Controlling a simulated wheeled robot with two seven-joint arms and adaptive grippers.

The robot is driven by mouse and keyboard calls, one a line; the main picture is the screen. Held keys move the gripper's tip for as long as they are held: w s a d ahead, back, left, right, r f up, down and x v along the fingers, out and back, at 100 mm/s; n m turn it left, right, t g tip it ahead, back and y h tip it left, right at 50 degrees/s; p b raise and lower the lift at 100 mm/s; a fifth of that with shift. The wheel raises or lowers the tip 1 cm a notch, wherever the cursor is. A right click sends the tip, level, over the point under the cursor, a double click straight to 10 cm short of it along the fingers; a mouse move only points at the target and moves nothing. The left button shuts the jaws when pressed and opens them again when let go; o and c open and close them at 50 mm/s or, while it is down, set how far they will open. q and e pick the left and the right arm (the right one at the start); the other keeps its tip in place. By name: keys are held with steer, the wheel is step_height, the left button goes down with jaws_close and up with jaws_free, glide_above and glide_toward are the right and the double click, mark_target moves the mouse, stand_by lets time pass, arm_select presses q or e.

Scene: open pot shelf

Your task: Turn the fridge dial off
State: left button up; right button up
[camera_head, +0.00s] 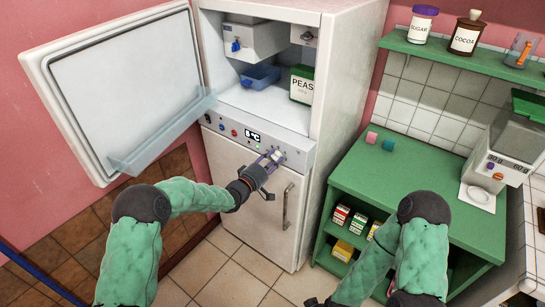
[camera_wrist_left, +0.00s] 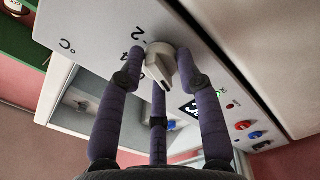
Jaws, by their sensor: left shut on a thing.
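The fridge dial (camera_wrist_left: 162,66) is a pale grey knob with a raised pointer on the control strip (camera_wrist_left: 100,25). Printed numbers and a °C mark show beside it in the left wrist view. My left gripper (camera_head: 272,160) is at the right part of the strip in the head view. Its purple fingers (camera_wrist_left: 160,85) are shut around the dial, on both sides of it. They hide part of its face and some of the scale. The lit display (camera_head: 253,136) seems to read 8 °C. My right gripper is at most a dark edge at the bottom of the head view.
The upper fridge door (camera_head: 125,85) stands open on the left. The lower door's handle (camera_head: 287,206) is below my left gripper. A peas box (camera_head: 302,84) and a blue tray (camera_head: 260,76) are inside. A green shelf unit (camera_head: 410,180) stands at the right.

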arm_select(q)
steer(key=n+p, duration=0.2)
steer(key=n, duration=0.3)
steer(key=shift+n, duration=0.4)
stand_by(0.4)
steer(key=o, duration=1.2)
steer(key=shift+c, duration=0.2)
steer(key=shift+s, duration=0.1)
steer(key=v, duration=1.1)
steer(key=shift+s+a, duration=0.25)
steer(key=shift+s, duration=0.05)
